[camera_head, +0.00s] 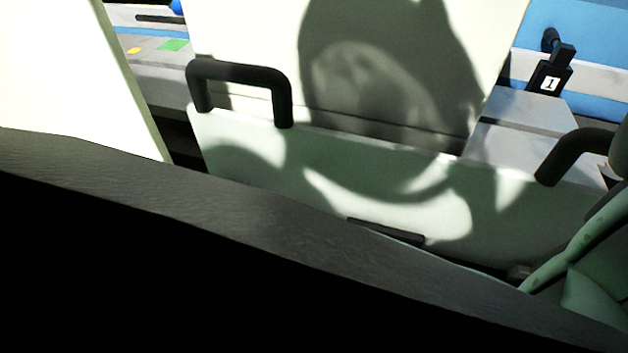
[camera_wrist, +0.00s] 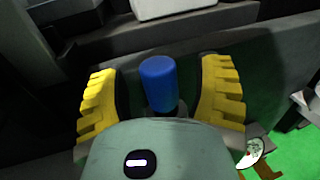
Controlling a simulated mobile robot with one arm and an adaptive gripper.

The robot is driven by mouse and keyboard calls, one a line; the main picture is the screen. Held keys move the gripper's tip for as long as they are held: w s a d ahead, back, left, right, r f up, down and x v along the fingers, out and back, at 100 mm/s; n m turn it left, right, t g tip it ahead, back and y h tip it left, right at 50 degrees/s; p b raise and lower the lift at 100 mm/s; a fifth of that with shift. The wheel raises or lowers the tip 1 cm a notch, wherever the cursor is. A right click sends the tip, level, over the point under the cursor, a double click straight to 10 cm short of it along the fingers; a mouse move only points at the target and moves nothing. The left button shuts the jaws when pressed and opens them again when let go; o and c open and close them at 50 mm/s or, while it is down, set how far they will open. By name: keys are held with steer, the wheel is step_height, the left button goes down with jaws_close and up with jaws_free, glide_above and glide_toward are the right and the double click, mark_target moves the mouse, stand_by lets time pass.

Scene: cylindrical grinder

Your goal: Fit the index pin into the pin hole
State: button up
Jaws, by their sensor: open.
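A blue cylindrical knob, likely the index pin's head (camera_wrist: 158,84), stands between the two yellow fingers of my gripper (camera_wrist: 160,68) in the wrist view. Dark gaps show on both sides of the knob, so the fingers are apart from it. My gripper is open. A grey part (camera_wrist: 181,110) shows beneath the knob, partly hidden by my gripper's body. I cannot make out the pin hole in either view. The head view shows neither the pin nor my gripper's fingers.
In the head view, a pale panel (camera_head: 385,195) with black handles (camera_head: 240,72) stands in shadow. A black lever with a "1" tag (camera_head: 550,78) is at upper right. In the wrist view, a white block (camera_wrist: 172,8) lies beyond the knob, and green floor (camera_wrist: 290,150) shows at lower right.

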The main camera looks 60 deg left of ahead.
steer(key=shift+c, duration=0.3)
jaws_close()
stand_by(0.5)
